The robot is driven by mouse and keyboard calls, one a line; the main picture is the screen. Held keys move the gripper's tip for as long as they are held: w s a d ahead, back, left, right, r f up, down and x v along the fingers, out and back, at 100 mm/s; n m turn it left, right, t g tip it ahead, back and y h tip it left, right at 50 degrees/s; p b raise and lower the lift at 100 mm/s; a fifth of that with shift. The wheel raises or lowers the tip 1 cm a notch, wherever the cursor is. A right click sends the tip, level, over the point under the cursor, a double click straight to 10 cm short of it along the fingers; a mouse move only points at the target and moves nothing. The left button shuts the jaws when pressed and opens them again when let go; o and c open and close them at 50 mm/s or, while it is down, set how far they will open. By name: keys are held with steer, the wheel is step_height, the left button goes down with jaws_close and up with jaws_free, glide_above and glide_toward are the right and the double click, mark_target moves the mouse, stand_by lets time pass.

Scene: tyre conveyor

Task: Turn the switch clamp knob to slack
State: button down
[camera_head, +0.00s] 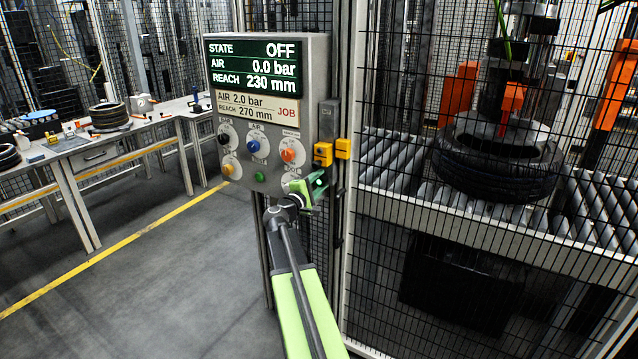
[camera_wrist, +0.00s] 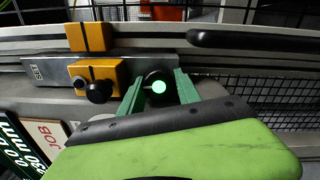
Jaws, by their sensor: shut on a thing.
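A dark round knob (camera_wrist: 157,86) with a glowing pale-green face sits beside the yellow switch block in the wrist view. I take it as the switch clamp knob; no label shows on it. My gripper (camera_wrist: 159,90) has its two green fingers on either side of the knob, closed on it. In the head view my gripper (camera_head: 313,187) is at the lower right corner of the control panel, and the glowing face (camera_head: 320,182) shows between its fingers. A yellow block (camera_wrist: 95,75) with a black knob (camera_wrist: 98,90) is just left of the gripper in the wrist view.
The control panel (camera_head: 265,60) reads OFF, 0.0 bar and 230 mm; its job card reads 2.0 bar, 270 mm. Several coloured knobs are on it, close to my gripper. A mesh fence (camera_head: 400,250) stands right, before a tyre (camera_head: 490,160). Open floor (camera_head: 170,290) lies left.

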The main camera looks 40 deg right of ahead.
steer(key=shift+n, duration=1.1)
steer(key=c, duration=0.9)
jaws_free()
steer(key=shift+o, duration=0.2)
steer(key=v, duration=1.7)
steer(key=shift+s+a+b, duration=0.15)
steer(key=shift+a+b, duration=0.05)
steer(key=shift+b, duration=0.1)
steer(key=shift+f, duration=0.1)
